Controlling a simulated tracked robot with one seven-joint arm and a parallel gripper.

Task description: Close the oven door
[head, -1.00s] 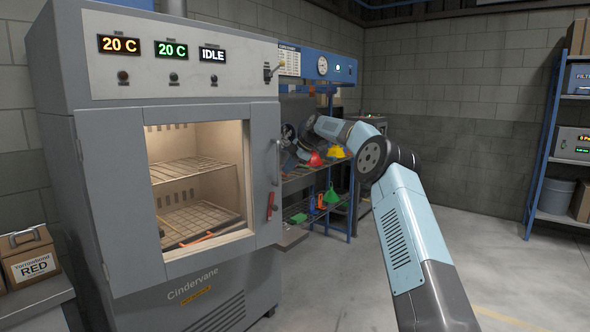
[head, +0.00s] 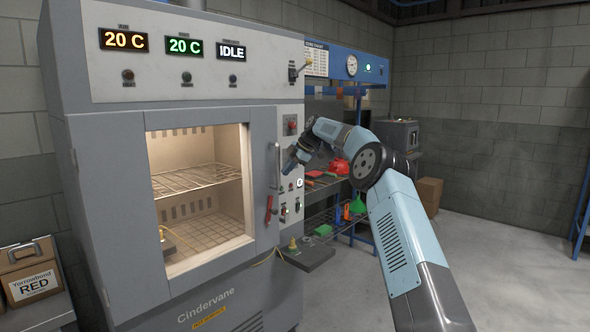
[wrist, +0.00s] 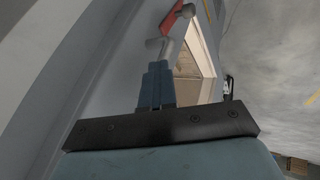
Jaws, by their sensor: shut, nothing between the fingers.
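The grey oven (head: 195,60) stands at the left in the head view. Its windowed door (head: 262,175) lies close to the oven front; I cannot tell whether a small gap remains. A silver bar handle (head: 278,165) and a red lever (head: 269,209) are at the door's right edge. My gripper (head: 287,168) is just right of the bar handle, partly hard to make out. In the wrist view my gripper's fingers (wrist: 157,82) are together and empty. The handle's grey end (wrist: 156,45) and the red lever (wrist: 172,18) show beyond them; contact is unclear.
A control strip (head: 291,150) with a red button is right of the door. A low ledge (head: 308,256) with a yellow item juts out at lower right. A shelf rack (head: 352,205) with coloured items stands behind my arm. The floor (head: 500,280) at right is clear.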

